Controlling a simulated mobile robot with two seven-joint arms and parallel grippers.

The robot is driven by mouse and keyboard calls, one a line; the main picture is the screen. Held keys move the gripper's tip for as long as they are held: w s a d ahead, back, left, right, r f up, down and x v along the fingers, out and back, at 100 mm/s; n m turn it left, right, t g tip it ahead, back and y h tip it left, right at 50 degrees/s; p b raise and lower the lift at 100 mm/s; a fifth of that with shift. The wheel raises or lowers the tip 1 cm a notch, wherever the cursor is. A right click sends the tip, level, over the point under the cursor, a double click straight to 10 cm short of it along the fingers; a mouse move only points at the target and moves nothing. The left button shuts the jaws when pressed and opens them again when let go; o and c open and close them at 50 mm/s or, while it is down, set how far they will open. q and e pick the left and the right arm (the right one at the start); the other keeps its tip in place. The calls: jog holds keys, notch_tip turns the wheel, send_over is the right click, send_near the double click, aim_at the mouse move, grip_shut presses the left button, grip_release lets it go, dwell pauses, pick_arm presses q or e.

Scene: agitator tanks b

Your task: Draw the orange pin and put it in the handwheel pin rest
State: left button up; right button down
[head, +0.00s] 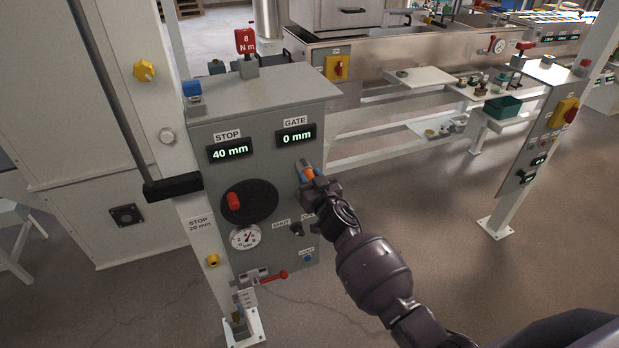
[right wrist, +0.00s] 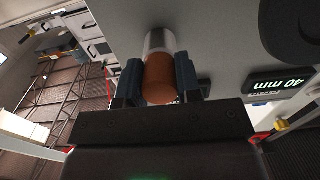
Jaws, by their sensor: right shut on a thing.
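The orange pin (head: 307,174) is on the right part of the grey control box's front (head: 263,165), below the GATE display. My right gripper (head: 313,180) is shut on it. In the right wrist view the orange pin (right wrist: 160,80) lies between the two fingers, with a silver section beyond it against the grey panel. I cannot tell how deep it sits. The black handwheel (head: 249,201) with a red knob is to the left on the same panel. I cannot make out the pin rest. My left gripper is not in view.
The displays read STOP 40 mm (head: 230,151) and GATE 0 mm (head: 296,135). A gauge (head: 245,237) and a red lever (head: 273,276) sit lower. A black bar (head: 172,187) juts out at the left.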

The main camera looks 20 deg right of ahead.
jog(key=shift+s+p, duration=0.3)
jog(key=shift+s, duration=0.3)
dwell(0.4)
jog(key=c, duration=1.5)
grip_release()
grip_shut()
jog(key=s+p, duration=0.2)
jog(key=s, duration=0.3)
jog(key=shift+s+d, duration=0.1)
jog(key=shift+f, duration=0.1)
